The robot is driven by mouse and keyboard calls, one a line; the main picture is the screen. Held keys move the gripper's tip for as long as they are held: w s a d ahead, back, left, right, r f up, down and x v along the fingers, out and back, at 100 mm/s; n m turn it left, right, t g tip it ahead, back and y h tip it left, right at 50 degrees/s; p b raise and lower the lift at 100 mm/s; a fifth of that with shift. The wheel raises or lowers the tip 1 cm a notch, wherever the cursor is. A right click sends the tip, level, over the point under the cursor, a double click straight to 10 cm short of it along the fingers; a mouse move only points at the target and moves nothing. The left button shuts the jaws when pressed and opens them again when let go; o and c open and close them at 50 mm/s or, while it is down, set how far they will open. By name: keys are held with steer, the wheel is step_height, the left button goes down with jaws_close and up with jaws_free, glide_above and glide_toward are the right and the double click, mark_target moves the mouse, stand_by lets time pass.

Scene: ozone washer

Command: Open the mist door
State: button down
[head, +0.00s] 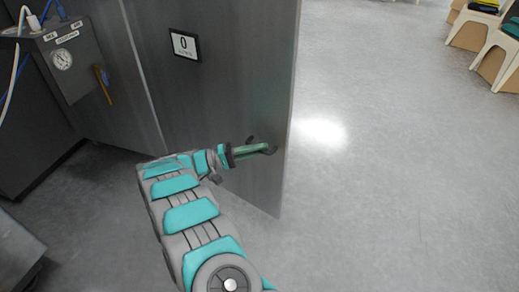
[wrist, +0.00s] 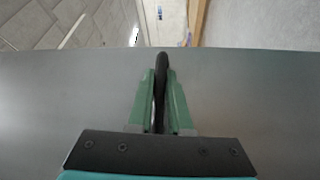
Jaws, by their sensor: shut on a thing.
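The mist door (head: 225,85) is a tall dark grey metal panel in the head view, with its free edge facing the open floor. It also fills the middle of the wrist view (wrist: 240,90) as a grey surface. A black handle (wrist: 161,72) stands on it near that edge. My gripper (head: 262,149) is at the handle from the left in the head view. In the wrist view its two green fingers (wrist: 161,105) are on either side of the handle, shut on it. The fingers hide part of the handle.
A small display reading 0 (head: 184,44) is on the door's upper part. A grey box with a gauge (head: 62,60) stands at the left. The grey floor (head: 390,190) to the right is clear. Chairs (head: 480,30) stand far off at the upper right.

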steer(key=shift+a, duration=0.15)
steer(key=c, duration=0.8)
jaws_free()
steer(key=shift+c, duration=0.2)
steer(key=v, duration=0.7)
steer(key=shift+a+p, duration=0.3)
steer(key=shift+p, duration=0.15)
steer(key=shift+f, duration=0.1)
steer(key=shift+s+a, duration=0.1)
